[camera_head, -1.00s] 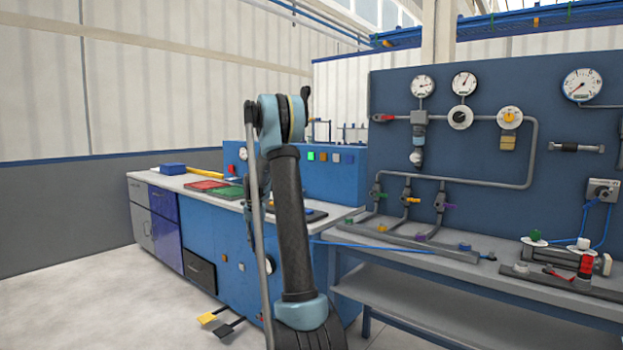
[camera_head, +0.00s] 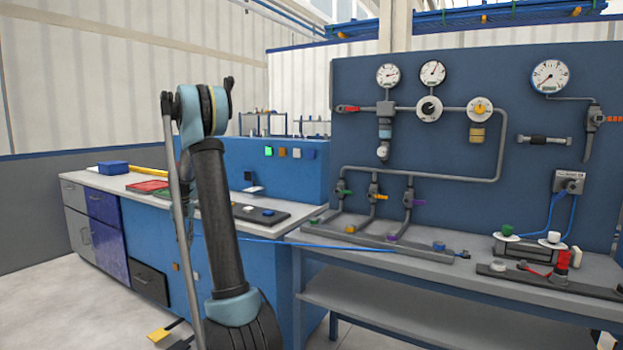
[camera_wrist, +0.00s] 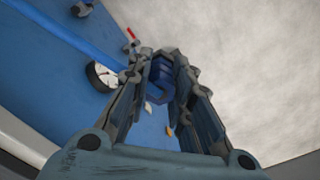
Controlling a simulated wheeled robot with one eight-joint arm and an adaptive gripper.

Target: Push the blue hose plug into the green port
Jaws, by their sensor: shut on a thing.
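My gripper (camera_wrist: 162,74) is shut on the blue plug (camera_wrist: 160,75), which shows between its fingertips in the wrist view. A thin blue hose (camera_head: 330,246) runs from the right end of the bench rail leftward, behind my arm. The rail (camera_head: 420,247) on the bench carries a green fitting (camera_head: 349,229), a purple one (camera_head: 392,238) and a blue one (camera_head: 438,246). The green fitting looks like the green port. It is right of my arm, apart from it.
A blue panel (camera_head: 290,118) with gauges and pipes stands behind the bench. Green (camera_head: 343,193), yellow and purple valve handles are above the rail. A second fixture (camera_head: 545,280) with a red part is at right. A counter (camera_head: 125,183) with trays extends left.

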